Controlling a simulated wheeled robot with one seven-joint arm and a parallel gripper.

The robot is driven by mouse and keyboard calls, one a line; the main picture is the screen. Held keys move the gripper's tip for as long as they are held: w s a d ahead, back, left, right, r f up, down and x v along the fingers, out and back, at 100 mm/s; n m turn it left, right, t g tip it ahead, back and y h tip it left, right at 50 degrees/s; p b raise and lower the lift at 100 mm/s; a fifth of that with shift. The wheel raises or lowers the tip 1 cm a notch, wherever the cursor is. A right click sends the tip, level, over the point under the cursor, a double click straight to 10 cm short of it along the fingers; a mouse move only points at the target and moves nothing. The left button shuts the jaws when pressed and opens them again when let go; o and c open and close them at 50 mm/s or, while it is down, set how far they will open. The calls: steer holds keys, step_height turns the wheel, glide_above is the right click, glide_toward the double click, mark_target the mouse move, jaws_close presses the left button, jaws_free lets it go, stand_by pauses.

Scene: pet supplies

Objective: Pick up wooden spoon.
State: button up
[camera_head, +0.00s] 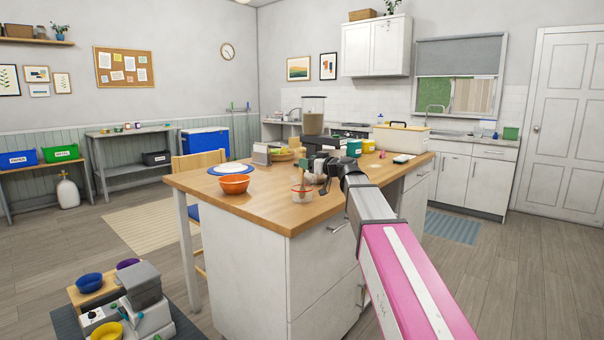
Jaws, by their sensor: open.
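A thin brown upright thing, which looks like the wooden spoon (302,176), stands in a small pale cup (302,194) near the front edge of the wooden counter. The cup has something reddish in it. My gripper (314,179) is just to the right of the spoon, above the counter, with its dark fingers open. It looks empty. At this size I cannot tell whether a finger touches the spoon or the cup. My wrist and pink arm come in from the lower right and hide part of the counter.
An orange bowl (234,184) and a blue-rimmed plate (231,169) lie left of the cup. A clear-topped dispenser (313,115), a teal can (354,148) and a lidded white bin (402,138) stand behind my gripper. The counter's front left corner is clear.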

steer(key=x, duration=0.5)
steer(key=shift+w, duration=0.2)
steer(key=shift+c, duration=0.3)
jaws_close()
